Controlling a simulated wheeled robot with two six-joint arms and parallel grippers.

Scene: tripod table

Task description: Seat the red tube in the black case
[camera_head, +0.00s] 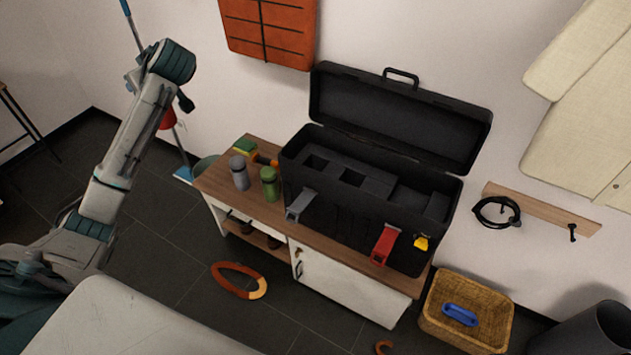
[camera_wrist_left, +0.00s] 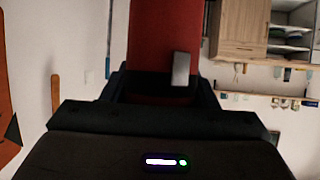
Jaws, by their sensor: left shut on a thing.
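The black case (camera_head: 395,115) stands on the cabinet with its lid raised. Its dark insert (camera_head: 400,195) shows several recesses, and no red tube is seen in them. My left gripper (camera_wrist_left: 160,90) is shut on the red tube (camera_wrist_left: 160,40), which rises from between the jaws in the left wrist view. In the head view a red part of the tube (camera_head: 168,118) shows beside my raised left arm, well left of the case. My left arm hides most of the tube and the jaws there. My right gripper is out of view.
A grey bottle (camera_head: 239,172) and a green bottle (camera_head: 269,184) stand left of the case on the wooden cabinet top (camera_head: 218,185). A wicker basket (camera_head: 437,330) holds a blue object. An orange ring (camera_head: 232,288) lies on the floor. The space between arm and case looks clear.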

